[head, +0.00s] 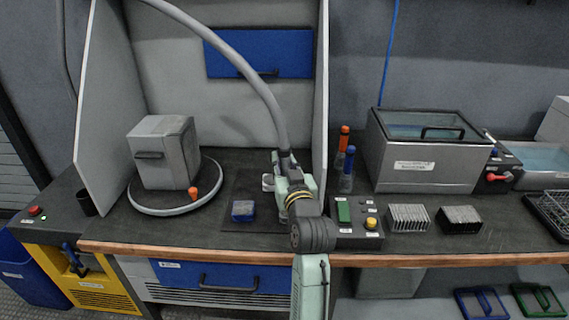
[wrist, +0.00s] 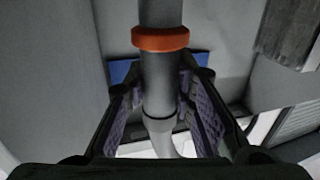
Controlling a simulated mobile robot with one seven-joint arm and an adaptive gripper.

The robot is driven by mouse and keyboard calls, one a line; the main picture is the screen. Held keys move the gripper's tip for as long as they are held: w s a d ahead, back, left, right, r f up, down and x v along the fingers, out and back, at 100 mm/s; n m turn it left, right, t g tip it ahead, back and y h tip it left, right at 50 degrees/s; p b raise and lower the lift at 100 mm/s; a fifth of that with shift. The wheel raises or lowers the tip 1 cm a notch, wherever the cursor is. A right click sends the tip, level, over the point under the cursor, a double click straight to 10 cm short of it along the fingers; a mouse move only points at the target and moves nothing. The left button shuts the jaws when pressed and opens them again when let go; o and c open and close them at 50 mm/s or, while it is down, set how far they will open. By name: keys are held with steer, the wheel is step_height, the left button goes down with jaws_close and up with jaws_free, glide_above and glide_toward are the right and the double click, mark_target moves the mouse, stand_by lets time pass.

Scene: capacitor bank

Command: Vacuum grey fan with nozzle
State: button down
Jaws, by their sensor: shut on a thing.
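The grey nozzle (wrist: 158,90) hangs on a grey hose (head: 252,80) that arches down from above. It has an orange ring (wrist: 160,38) and stands between the fingers in the wrist view. My gripper (wrist: 160,95) is shut on it; in the head view my gripper (head: 286,172) is above the right part of a dark mat. The nozzle's lower end is hidden by my arm in the head view. I cannot clearly make out a grey fan. A small light grey piece (head: 268,182) shows just left of my gripper, too small to identify.
A grey box (head: 165,152) stands on a round turntable with an orange knob (head: 193,193). Right of my arm are a control box (head: 372,224), bottles (head: 347,170) and finned blocks (head: 408,218). Partition walls flank the bay.

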steer(key=shift+s, duration=0.1)
steer(key=shift+v, duration=1.35)
steer(key=shift+a, duration=0.2)
steer(key=shift+d, duration=0.1)
steer(key=d, duration=0.2)
steer(key=shift+d+b, duration=0.35)
stand_by(0.4)
